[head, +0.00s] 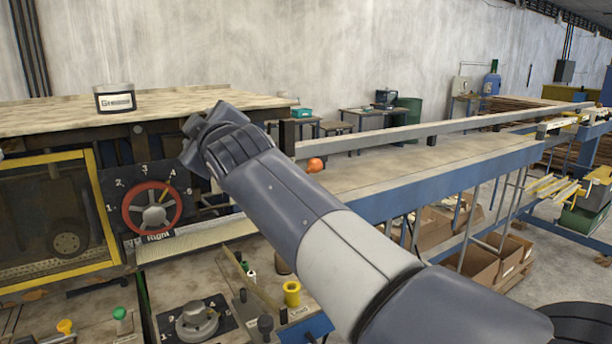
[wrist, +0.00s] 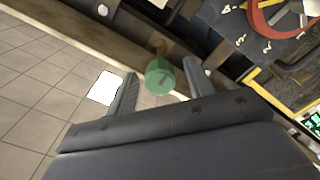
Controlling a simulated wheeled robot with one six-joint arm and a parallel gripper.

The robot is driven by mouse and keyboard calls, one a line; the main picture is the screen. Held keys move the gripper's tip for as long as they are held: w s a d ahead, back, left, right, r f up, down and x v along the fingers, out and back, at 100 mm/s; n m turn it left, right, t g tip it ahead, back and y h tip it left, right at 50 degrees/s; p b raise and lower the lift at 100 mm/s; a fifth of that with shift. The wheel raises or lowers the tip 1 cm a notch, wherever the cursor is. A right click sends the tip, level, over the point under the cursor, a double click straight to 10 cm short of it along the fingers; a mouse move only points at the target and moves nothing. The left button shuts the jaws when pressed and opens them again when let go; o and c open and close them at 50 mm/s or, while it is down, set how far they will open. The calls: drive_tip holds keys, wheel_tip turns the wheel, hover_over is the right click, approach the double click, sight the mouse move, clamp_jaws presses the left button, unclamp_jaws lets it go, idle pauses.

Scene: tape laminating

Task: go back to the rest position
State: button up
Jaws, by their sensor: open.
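My gripper (wrist: 160,92) is open in the wrist view, its two dark fingers spread apart. A translucent green round thing (wrist: 159,76) shows between the fingertips; I cannot tell whether it touches them. In the head view my arm reaches from the lower right to the upper left, and my gripper (head: 199,140) is at its end, in front of the machine and to the right of the red dial. The fingers are hard to make out there.
A red handwheel dial (head: 128,211) marked Right is on the machine front. A Grease can (head: 114,97) stands on the wooden top (head: 50,112). A long blue-framed conveyor (head: 430,165) extends right.

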drive_tip(key=n+p, duration=0.3)
drive_tip(key=n, duration=0.4)
drive_tip(key=shift+r, duration=0.15)
drive_tip(key=n+p, duration=0.1)
drive_tip(key=n, duration=0.6)
drive_tip(key=shift+f, duration=0.2)
